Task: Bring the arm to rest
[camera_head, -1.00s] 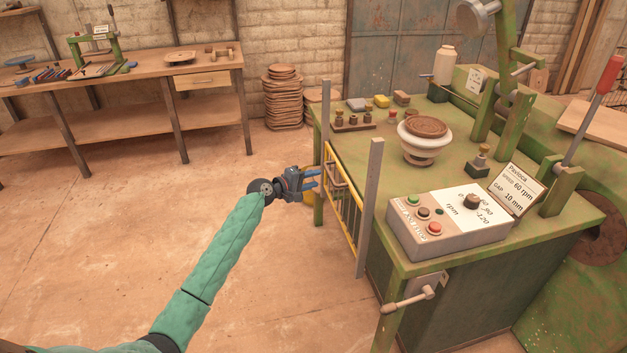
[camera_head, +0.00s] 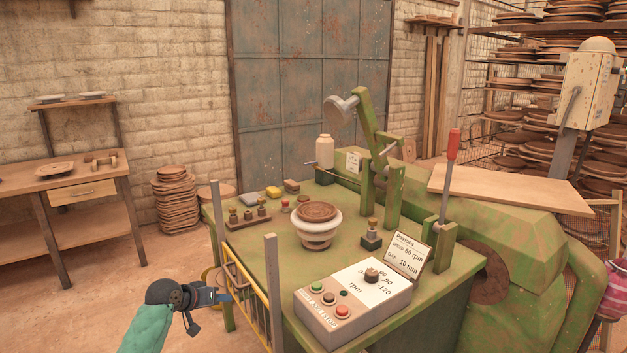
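My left arm, in a green sleeve, comes in at the bottom left.
The table carries a control box (camera_head: 352,303) with buttons and a knob, a white wheel head with a brown disc (camera_head: 318,211), and a white bottle (camera_head: 324,151). A red-handled lever (camera_head: 452,145) rises at the right. Open floor lies left, before a wooden bench (camera_head: 90,190).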

